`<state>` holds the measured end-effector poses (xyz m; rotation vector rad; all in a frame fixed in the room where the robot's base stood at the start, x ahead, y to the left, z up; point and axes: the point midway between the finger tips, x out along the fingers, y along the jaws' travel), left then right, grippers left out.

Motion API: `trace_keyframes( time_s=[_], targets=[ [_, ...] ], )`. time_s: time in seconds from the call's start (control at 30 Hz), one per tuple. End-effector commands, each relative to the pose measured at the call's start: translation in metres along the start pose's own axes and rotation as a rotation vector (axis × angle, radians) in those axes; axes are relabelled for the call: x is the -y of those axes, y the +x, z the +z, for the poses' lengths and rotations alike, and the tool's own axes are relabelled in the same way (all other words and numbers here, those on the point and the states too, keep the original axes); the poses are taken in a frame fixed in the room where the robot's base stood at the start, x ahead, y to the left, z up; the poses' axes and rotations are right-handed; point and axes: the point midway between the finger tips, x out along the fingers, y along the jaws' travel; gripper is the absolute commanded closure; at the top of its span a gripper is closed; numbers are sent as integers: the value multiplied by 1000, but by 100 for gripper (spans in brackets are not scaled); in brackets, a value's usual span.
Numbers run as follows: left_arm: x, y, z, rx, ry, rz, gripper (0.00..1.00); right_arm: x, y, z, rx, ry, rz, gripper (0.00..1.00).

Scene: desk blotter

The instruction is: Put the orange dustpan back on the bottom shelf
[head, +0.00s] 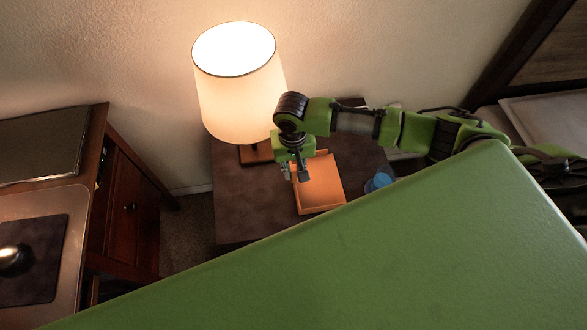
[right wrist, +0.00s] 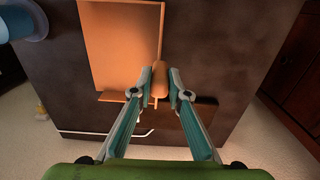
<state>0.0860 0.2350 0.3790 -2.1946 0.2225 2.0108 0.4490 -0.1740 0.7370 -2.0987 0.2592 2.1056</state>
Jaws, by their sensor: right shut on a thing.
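The orange dustpan (head: 320,186) lies on the dark brown top of a small table beside the lamp. It also shows in the right wrist view (right wrist: 122,45), with its raised rim toward the fingers. My right gripper (head: 295,174) is at the dustpan's left side in the head view. In the right wrist view my right gripper (right wrist: 160,76) has its two fingers on either side of a short orange part of the dustpan and is shut on it. My left gripper is not in view. I cannot make out a bottom shelf.
A lit lamp (head: 238,90) stands close behind my right gripper. A blue cup (head: 378,181) is right of the dustpan. The dark tabletop (head: 240,205) is bare at front left. A wooden cabinet (head: 128,210) stands at left, across a carpet gap.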

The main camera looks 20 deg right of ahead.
Motion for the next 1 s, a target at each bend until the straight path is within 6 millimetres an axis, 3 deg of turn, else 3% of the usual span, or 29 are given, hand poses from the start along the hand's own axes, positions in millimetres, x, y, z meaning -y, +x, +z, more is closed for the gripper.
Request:
trace_keyframes(
  time_s=[0.1, 0.13, 0.2, 0.63, 1.0],
  targets=[
    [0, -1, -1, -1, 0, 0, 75, 0, 2, 0, 1, 1, -1, 100],
    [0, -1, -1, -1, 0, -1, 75, 0, 2, 0, 1, 0, -1, 82],
    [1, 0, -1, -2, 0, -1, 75, 0, 2, 0, 0, 0, -1, 67],
    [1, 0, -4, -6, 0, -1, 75, 0, -5, -1, -2, 1, -1, 67],
    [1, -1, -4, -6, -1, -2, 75, 1, -78, -2, -4, 1, -4, 67]
  ],
)
